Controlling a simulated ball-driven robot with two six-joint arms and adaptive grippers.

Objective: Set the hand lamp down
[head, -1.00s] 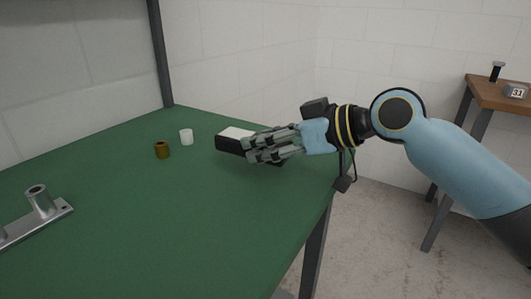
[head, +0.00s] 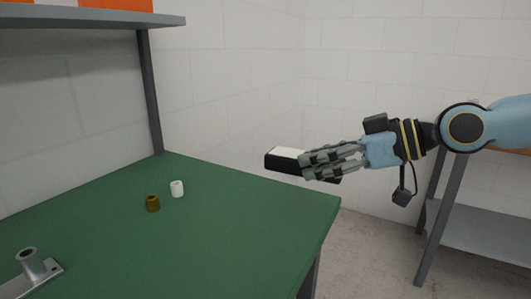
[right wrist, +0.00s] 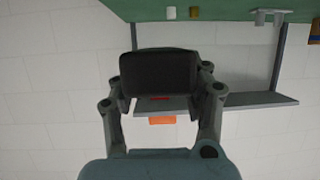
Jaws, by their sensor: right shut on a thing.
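The hand lamp (head: 279,163) is a black block with a pale top face. My right gripper (head: 312,165) is shut on it, with the fingers along its sides. In the head view it appears in the air against the white wall, above the right back edge of the green table (head: 190,245). In the right wrist view the lamp's dark face (right wrist: 160,74) sits between the two fingers, and the green table lies beyond it at the top. The fingers hide part of the lamp. My left gripper is not in view.
A brown cylinder (head: 152,204) and a white cylinder (head: 177,189) stand on the table. A metal bracket with a tube (head: 32,267) lies at the front left. A shelf (head: 90,18) hangs over the back left. A side table (head: 485,233) stands right. The table's middle is clear.

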